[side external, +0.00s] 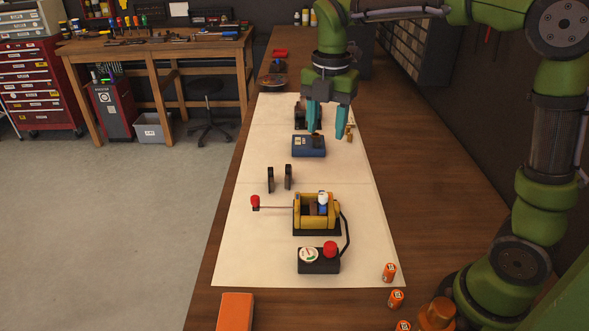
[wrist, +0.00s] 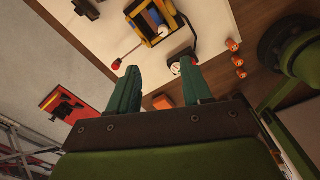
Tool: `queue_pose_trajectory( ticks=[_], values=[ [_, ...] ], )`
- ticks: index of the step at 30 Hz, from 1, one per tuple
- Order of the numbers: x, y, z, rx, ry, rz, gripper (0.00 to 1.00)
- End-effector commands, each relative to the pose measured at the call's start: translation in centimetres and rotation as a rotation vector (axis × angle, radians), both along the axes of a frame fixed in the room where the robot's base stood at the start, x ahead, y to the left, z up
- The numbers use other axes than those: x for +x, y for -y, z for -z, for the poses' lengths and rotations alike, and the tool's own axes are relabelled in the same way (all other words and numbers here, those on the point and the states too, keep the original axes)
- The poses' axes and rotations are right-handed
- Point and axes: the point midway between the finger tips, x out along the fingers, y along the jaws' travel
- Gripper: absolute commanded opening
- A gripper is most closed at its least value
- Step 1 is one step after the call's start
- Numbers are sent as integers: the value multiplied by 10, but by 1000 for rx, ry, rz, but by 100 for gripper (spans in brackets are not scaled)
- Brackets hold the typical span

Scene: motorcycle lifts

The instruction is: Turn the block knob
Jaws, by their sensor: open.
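The black block (side external: 320,267) lies near the front of the white sheet. It carries a round white dial knob (side external: 308,255) with coloured marks and a red button (side external: 330,248). In the wrist view the white dial (wrist: 176,69) shows beside my right finger, which partly hides the block. A black cable joins the block to a yellow frame (side external: 301,217) with a red-tipped lever (side external: 255,202) at its left. My gripper (side external: 327,133) points down with teal fingers apart, empty, near a blue box (side external: 308,147) and well behind the block. Its fingers also show in the wrist view (wrist: 159,67).
Two dark upright plates (side external: 279,178) stand between the blue box and yellow frame. Several orange cans (side external: 389,272) line the right front, and an orange box (side external: 235,311) sits at the front left.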

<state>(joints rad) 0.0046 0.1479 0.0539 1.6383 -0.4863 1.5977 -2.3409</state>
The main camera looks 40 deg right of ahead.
Motion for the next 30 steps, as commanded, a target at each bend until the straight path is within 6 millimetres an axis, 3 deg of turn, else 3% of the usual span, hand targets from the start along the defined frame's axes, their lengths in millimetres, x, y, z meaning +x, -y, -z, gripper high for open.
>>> queue_pose_trajectory(
  ticks=[6,11,24,30],
  values=[
    [-4,0,1,1,-20,-158,49],
    [-5,0,19,0,-23,-165,49],
    [-6,-1,113,1,-24,-162,49],
    [-5,0,148,1,-21,-161,49]
  ],
)
